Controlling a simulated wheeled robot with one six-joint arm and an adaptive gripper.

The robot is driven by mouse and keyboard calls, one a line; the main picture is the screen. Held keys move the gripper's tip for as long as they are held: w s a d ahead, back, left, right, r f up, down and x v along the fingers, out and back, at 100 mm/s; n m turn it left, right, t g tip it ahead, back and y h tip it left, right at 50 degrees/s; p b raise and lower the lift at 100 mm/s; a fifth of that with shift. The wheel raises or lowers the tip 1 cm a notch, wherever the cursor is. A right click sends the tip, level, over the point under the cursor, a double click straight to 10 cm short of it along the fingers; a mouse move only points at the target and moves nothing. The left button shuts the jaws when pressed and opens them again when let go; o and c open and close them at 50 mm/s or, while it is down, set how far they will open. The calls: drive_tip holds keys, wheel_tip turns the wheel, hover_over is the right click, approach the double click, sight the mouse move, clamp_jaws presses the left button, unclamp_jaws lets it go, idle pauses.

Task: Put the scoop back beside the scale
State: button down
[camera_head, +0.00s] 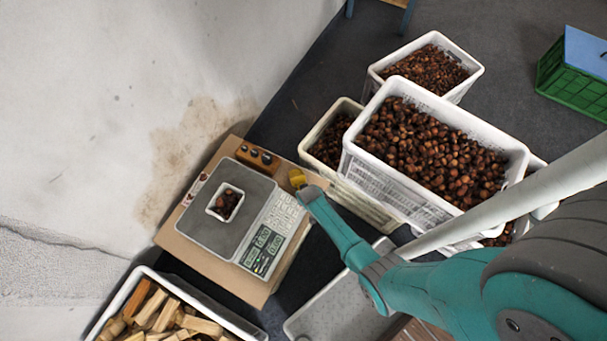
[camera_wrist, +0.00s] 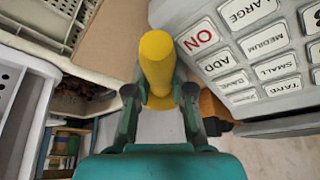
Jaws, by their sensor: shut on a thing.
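The scoop's yellow handle (camera_head: 297,177) shows in the head view at the right edge of the scale, close to its keypad. In the wrist view the handle (camera_wrist: 157,62) stands between my fingers. My gripper (camera_head: 304,190) is shut on it; the fingers (camera_wrist: 160,98) clasp its lower part. The scoop's bowl cannot be made out. The grey scale (camera_head: 191,223) sits on a brown board (camera_head: 174,241) by the wall. A small white tray of chestnuts (camera_head: 211,210) rests on its plate. The scale's keypad (camera_wrist: 245,60) is close at the right in the wrist view.
A wooden block with dark knobs (camera_head: 258,159) stands behind the scale. White crates of chestnuts (camera_head: 390,185) crowd the right of the board. A crate of firewood (camera_head: 117,304) is at the front left. A grey-white bin (camera_head: 340,305) lies below my arm.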

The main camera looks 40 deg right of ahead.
drive_tip(key=c, duration=1.3)
unclamp_jaws()
drive_tip(key=shift+r, duration=0.15)
drive_tip(key=shift+s+r, duration=0.1)
drive_tip(key=shift+r, duration=0.55)
drive_tip(key=v, duration=1.1)
drive_tip(key=shift+s+r, duration=0.15)
drive_tip(key=shift+r, duration=0.15)
drive_tip(key=shift+a, duration=0.1)
